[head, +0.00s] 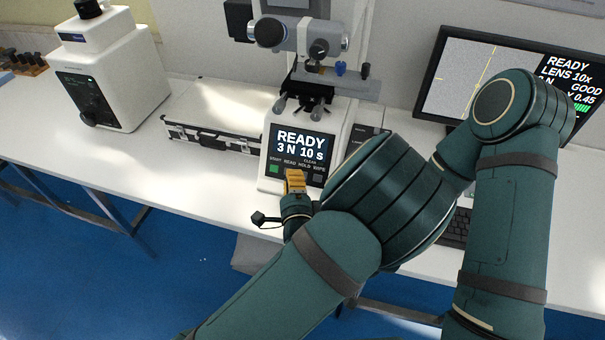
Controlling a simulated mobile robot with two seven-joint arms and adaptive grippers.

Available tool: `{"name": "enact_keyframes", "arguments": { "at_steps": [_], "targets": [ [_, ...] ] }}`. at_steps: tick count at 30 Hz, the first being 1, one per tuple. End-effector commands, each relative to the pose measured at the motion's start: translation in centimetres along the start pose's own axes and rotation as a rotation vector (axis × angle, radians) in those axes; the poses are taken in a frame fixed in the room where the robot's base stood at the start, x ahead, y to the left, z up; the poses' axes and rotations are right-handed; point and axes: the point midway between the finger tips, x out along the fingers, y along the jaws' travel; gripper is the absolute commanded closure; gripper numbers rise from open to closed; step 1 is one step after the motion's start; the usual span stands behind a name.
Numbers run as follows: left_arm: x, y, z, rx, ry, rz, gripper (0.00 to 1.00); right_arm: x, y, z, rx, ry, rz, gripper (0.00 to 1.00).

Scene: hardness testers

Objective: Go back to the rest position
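My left gripper (295,181), with yellow fingers, is at the lower front of the middle hardness tester (269,184), just below its button row. Its fingers look together with no gap and hold nothing visible. I cannot tell whether they touch the panel. The tester's screen (301,141) reads READY, 3 N 10 s. A green button (273,169) shows left of the fingers; the buttons behind them are partly hidden. My green arm links cover much of the right half of the view. My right gripper is not in view.
A silver-edged case (212,137) lies on the white bench (190,185) left of the tester. A white machine (108,68) stands farther left. A monitor (470,70) stands at the right, and a keyboard (455,228) is partly hidden by my arm. Blue floor lies in front.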

Motion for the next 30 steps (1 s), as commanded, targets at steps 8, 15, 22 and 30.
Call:
{"name": "enact_keyframes", "arguments": {
  "at_steps": [8,15,22,30],
  "targets": [
    [0.0,0.0,0.0,0.000,0.000,0.000,1.00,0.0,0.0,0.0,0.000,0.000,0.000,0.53],
    [0.0,0.0,0.0,0.000,0.001,0.000,1.00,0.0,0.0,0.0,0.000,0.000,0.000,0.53],
    [0.2,3.4,1.4,-0.117,-0.014,0.137,1.00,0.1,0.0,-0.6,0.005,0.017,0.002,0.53],
    [-2.6,14.0,4.5,-0.632,-0.146,0.629,1.00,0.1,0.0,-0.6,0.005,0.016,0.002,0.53]
  ]
}}
